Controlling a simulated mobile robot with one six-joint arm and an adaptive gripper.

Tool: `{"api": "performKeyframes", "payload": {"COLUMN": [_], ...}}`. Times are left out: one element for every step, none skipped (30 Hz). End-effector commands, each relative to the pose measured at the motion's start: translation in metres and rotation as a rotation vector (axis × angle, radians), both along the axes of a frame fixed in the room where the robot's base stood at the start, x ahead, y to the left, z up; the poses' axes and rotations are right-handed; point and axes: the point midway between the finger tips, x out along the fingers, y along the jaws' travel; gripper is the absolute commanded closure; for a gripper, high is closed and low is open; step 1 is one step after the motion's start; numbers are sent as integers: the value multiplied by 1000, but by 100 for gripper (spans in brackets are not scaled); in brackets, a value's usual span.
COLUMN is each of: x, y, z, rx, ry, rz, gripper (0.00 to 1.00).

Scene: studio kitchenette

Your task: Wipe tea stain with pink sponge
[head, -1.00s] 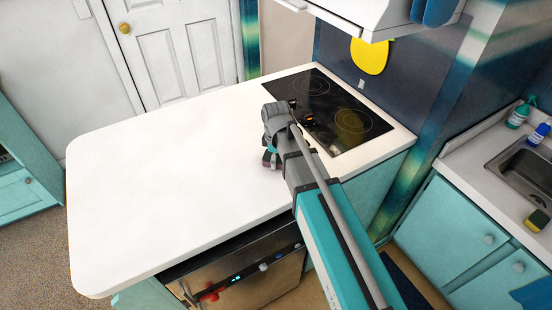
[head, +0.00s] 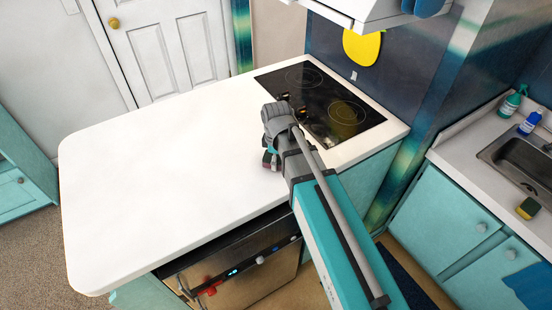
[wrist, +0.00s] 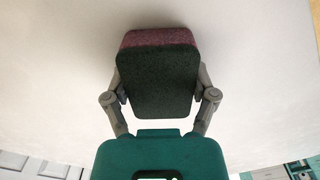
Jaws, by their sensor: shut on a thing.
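My gripper (wrist: 160,92) is shut on a sponge (wrist: 158,85) with a pink layer and a dark green scouring layer, seen close up in the wrist view. In the head view my gripper (head: 270,158) is over the white countertop (head: 150,180), left of the cooktop, and mostly hides the sponge. I cannot tell whether the sponge touches the counter. No tea stain shows on the visible part of the countertop; the patch under the gripper is hidden.
A black cooktop (head: 325,110) is set in the counter's right end. An oven (head: 235,270) is below the front edge. At the right are a sink (head: 520,160), a yellow-green sponge (head: 528,208) and two bottles, one green (head: 510,104), one blue (head: 530,122). The counter's left side is clear.

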Motion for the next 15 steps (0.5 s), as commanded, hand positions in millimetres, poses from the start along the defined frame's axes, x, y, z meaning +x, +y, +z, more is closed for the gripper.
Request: {"api": "performKeyframes", "payload": {"x": [0, 0, 0, 0, 0, 0, 0, 0, 0, 0, 0, 0, 0, 0, 1], "y": [0, 0, 0, 0, 0, 0, 0, 0, 0, 0, 0, 0, 0, 0, 0], "z": [0, -1, -2, -3, -4, -4, -3, -3, -3, -3, -3, -3, -3, -3, -3], "rx": [0, 0, 0, 0, 0, 0, 0, 0, 0, 0, 0, 0, 0, 0, 0], "ry": [0, 0, 0, 0, 0, 0, 0, 0, 0, 0, 0, 0, 0, 0, 0], "rz": [0, 0, 0, 0, 0, 0, 0, 0, 0, 0, 0, 0, 0, 0, 0], "gripper": [70, 70, 70, 70, 70, 70, 70, 70, 70, 70, 70, 70, 70, 70, 70]}}
